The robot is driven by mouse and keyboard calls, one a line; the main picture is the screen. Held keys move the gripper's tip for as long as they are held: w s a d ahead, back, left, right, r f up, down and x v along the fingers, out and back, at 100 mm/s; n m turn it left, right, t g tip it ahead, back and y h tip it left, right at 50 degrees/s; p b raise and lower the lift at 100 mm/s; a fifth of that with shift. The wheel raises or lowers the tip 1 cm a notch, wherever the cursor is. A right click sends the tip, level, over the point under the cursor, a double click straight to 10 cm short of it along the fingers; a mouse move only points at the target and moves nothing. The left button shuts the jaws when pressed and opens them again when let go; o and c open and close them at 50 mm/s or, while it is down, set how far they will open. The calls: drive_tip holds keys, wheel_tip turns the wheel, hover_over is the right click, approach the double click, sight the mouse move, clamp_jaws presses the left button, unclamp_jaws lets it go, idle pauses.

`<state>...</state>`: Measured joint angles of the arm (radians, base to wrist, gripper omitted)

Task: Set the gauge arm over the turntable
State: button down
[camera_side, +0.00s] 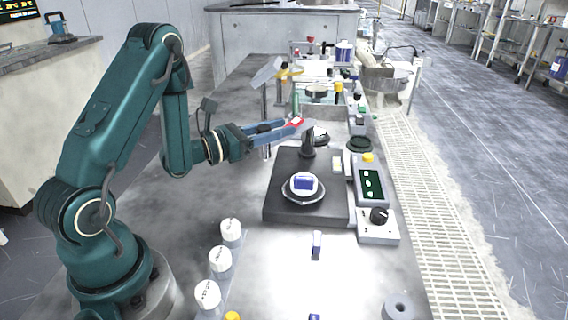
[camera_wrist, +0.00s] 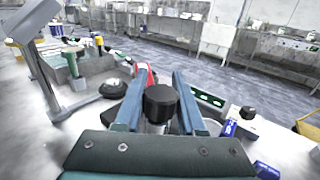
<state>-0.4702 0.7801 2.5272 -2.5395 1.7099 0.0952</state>
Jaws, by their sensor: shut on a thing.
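My gripper (camera_side: 291,123) reaches in from the left at the back of the dark base, its fingers around a small red-and-white piece (camera_side: 296,121) that I take to be part of the gauge arm. The red piece (camera_wrist: 142,78) also shows at the left finger in the wrist view. A black round knob (camera_wrist: 160,103) stands between my fingers (camera_wrist: 159,82) there; their exact contact is unclear. A dark post (camera_side: 307,146) rises from the base just below my fingertips. The round turntable (camera_side: 303,199) lies in front, with a blue-and-white block (camera_side: 304,183) on it.
A control box (camera_side: 371,184) with a green display and a black dial (camera_side: 379,215) flanks the base on the right. A small upright bottle (camera_side: 317,245) stands in front. A sink area with bottles lies behind.

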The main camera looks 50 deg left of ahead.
drive_tip(key=c, duration=0.5)
unclamp_jaws()
drive_tip(key=shift+s, duration=0.1)
drive_tip(key=shift+a, duration=0.1)
